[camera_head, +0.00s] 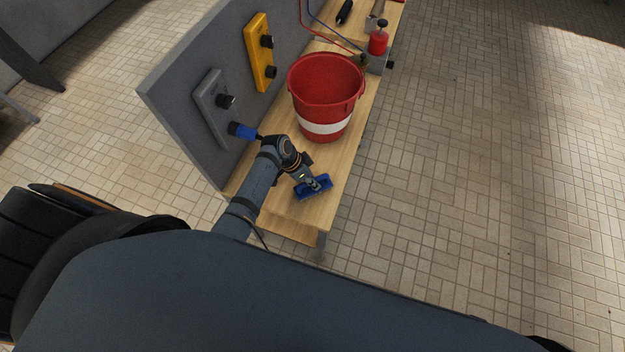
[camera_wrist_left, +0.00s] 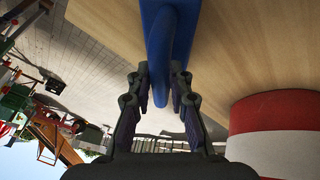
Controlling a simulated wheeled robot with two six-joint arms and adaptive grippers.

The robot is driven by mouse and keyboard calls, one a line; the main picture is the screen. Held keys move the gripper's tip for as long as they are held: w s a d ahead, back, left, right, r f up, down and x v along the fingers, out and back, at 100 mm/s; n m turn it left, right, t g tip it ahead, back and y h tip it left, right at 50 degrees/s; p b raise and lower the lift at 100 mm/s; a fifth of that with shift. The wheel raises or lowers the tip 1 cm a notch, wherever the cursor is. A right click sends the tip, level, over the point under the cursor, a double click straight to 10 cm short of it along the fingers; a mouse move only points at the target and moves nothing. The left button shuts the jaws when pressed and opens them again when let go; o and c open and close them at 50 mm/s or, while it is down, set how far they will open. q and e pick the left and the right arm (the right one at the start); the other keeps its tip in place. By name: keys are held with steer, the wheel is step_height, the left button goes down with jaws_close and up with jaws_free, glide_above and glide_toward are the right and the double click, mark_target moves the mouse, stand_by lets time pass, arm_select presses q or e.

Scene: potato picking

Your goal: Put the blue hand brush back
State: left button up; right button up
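The blue hand brush (camera_head: 318,189) is over the near end of the wooden bench. My left gripper (camera_head: 310,178) is at it, reaching in from the lower left. In the left wrist view the blue handle (camera_wrist_left: 160,40) runs between the two fingers of my left gripper (camera_wrist_left: 160,80), which close in on both of its sides. I cannot tell whether the brush touches the bench top. My right gripper is not in view.
A red bucket with a white band (camera_head: 325,90) stands close behind the gripper. A grey upright panel (camera_head: 180,100) with grey and yellow plates runs along the bench's left side. A blue cylindrical part (camera_head: 242,131) is near the panel. Tiled floor lies open to the right.

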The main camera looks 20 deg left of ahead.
arm_select(q)
steer(key=shift+o, duration=1.2)
steer(key=shift+r, duration=0.15)
steer(key=v, duration=1.2)
steer(key=shift+b, duration=0.3)
steer(key=shift+s+a, duration=0.1)
